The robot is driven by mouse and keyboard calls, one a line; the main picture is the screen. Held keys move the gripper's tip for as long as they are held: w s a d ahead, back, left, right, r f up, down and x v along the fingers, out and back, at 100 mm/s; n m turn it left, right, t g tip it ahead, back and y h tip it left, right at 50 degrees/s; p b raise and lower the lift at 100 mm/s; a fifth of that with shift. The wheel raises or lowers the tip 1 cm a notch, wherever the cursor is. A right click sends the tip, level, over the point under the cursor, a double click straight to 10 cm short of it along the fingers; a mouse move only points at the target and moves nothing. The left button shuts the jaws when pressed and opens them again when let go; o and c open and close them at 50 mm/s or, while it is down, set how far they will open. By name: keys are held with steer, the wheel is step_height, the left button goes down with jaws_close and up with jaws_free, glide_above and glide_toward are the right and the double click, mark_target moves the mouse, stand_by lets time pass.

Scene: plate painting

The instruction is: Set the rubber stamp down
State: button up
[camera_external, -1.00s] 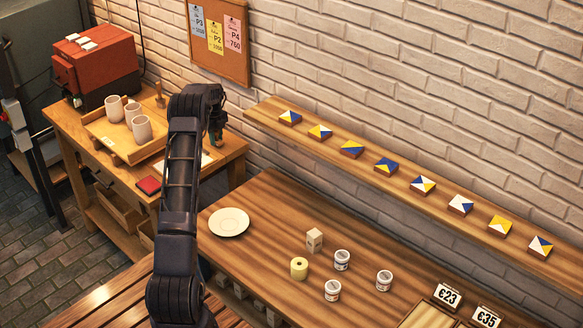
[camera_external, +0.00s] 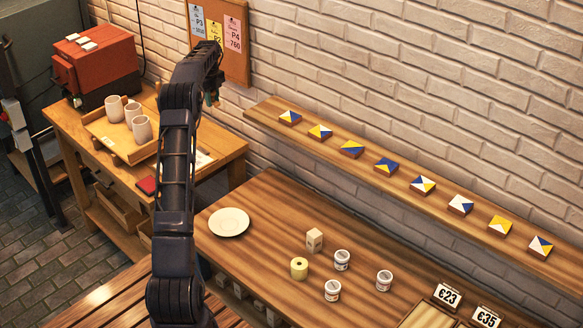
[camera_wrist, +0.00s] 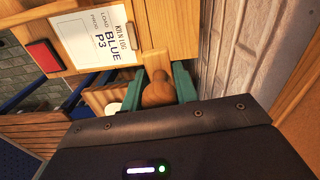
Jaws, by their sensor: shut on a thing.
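My gripper (camera_wrist: 158,84) is shut on the rubber stamp (camera_wrist: 158,94), whose rounded wooden handle shows between the teal fingers in the wrist view. The stamp's lower face is not clearly visible. In the external view my gripper (camera_external: 210,97) is raised above the back right part of the wooden workbench (camera_external: 228,150), near the wall, and the stamp is too small to make out there. The kiln log sheet (camera_wrist: 95,38), reading "BLUE" and "P3", lies on the bench. A red pad (camera_wrist: 43,56) lies beside it.
A wooden tray (camera_external: 123,151) with several cups stands on the bench, in front of a red kiln-like machine (camera_external: 95,65). A plate (camera_external: 229,222) and small jars are on the lower right table. A tile shelf (camera_external: 270,117) runs along the wall.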

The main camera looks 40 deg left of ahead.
step_height(320, 180, up, 11)
steer(key=shift+f, duration=0.1)
steer(key=shift+d+r, duration=0.2)
steer(key=shift+r, duration=0.1)
steer(key=w+d+r, duration=0.2)
steer(key=d+r, duration=0.1)
steer(key=d, duration=1.3)
steer(key=m, duration=0.1)
glide_above(280, 238)
step_height(280, 238, down, 3)
step_height(280, 238, down, 37)
steer(key=shift+d, duration=0.15)
steer(key=shift+f, duration=0.1)
